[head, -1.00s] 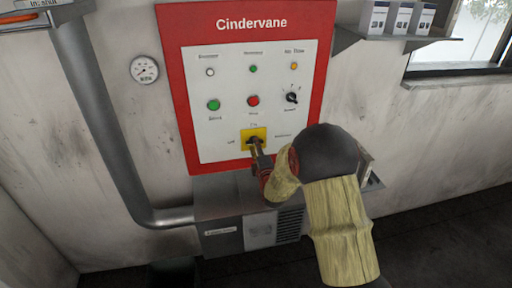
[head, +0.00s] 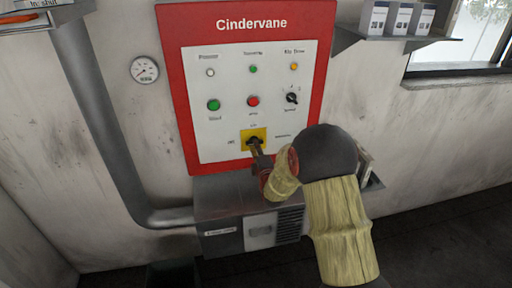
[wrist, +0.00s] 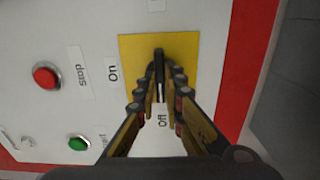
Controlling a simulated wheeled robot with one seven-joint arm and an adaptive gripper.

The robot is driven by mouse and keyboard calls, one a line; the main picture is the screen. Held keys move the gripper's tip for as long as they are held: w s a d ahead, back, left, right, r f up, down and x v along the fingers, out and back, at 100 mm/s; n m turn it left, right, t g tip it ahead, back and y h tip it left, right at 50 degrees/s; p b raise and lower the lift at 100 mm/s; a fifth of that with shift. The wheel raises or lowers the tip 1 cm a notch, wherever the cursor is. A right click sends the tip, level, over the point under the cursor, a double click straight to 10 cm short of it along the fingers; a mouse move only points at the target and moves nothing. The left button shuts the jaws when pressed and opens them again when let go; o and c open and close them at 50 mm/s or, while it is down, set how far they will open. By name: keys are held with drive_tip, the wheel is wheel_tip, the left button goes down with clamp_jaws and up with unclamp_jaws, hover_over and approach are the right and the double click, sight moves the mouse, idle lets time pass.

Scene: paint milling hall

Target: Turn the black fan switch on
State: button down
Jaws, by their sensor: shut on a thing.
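A black switch handle (wrist: 159,66) stands out from a yellow plate (wrist: 187,47) low on the white control panel. My gripper (wrist: 160,93) is shut on this handle, with one finger on each side. In the wrist view the handle lies upright in the picture, in line with the "Off" label below it. The "On" label is at the plate's left side there. In the head view the yellow plate (head: 246,133) is partly covered by my gripper (head: 256,150), and most of the handle is hidden.
The red-framed Cindervane panel (head: 250,22) also carries a green button (head: 214,104), a red button (head: 253,101) and a small black knob (head: 292,98) above the plate. A grey vented box (head: 222,240) sits below. A grey pipe (head: 100,130) runs down the left.

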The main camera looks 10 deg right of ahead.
drive_tip(key=shift+f+m+b, duration=0.15)
drive_tip(key=shift+m+b, duration=0.15)
drive_tip(key=shift+b, duration=0.2)
drive_tip(key=shift+m+b, duration=7.4)
drive_tip(key=shift+m, duration=1.2)
drive_tip(key=c, duration=2)
unclamp_jaws()
drive_tip(key=shift+o, duration=0.5)
drive_tip(key=shift+s, duration=0.15)
